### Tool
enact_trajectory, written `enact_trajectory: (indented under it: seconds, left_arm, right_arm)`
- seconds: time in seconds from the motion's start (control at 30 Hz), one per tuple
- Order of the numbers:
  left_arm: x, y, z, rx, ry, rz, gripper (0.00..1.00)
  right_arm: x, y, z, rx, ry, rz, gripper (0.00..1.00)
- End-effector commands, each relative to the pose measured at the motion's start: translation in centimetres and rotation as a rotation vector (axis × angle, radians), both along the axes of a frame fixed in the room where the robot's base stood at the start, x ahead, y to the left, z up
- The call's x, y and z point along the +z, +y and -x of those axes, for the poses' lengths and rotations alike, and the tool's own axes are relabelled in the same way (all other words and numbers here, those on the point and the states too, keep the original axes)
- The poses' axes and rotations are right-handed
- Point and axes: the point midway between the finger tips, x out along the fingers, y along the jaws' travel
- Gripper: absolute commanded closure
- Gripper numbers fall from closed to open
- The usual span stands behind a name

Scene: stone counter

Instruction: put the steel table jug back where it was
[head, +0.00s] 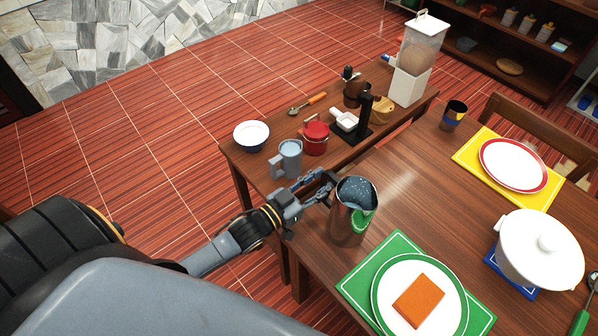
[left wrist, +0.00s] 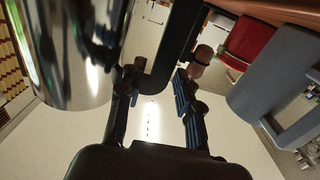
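The steel table jug (head: 345,222) is a shiny metal cylinder with a green patch on its side, upright at the left edge of the dining table (head: 400,185). In the left wrist view the jug (left wrist: 72,55) fills the upper left, with a black handle (left wrist: 183,45) to its right. My left gripper (head: 318,188) is at the jug's left side, at the handle. In the left wrist view its fingers (left wrist: 158,100) stand apart, with the lower part of the handle between them. The jug's base contact is hard to tell. My right gripper is not in view.
A side table holds a blue-grey mug (head: 288,157) close to my gripper, a red pot (head: 315,140), a white bowl (head: 251,134) and a dispenser (head: 411,65). A green placemat (head: 358,284) with a plate lies in front of the jug. A white tureen (head: 540,255) stands right.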

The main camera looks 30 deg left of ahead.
Motion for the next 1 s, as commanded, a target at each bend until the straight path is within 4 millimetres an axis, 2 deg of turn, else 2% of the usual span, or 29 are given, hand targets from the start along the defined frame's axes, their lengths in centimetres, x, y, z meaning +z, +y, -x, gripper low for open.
enact_trajectory:
  seconds: [0.1,0.3,0.5,0.7,1.0]
  left_arm:
    - [-0.3,0.9,2.5,-0.001,0.003,-0.001,0.66]
    - [-0.2,2.2,6.1,0.0,0.003,-0.001,0.66]
    - [-0.1,3.1,8.5,0.0,0.001,0.0,0.66]
    - [0.1,3.4,9.3,0.0,-0.001,-0.001,0.66]
    - [0.1,3.4,9.3,0.0,-0.001,-0.001,0.66]
  right_arm:
    - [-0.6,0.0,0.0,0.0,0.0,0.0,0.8]
    - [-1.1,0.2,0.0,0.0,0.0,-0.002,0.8]
    - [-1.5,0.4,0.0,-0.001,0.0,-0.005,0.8]
    - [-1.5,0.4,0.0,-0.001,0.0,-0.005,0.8]
    - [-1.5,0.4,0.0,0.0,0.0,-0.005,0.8]
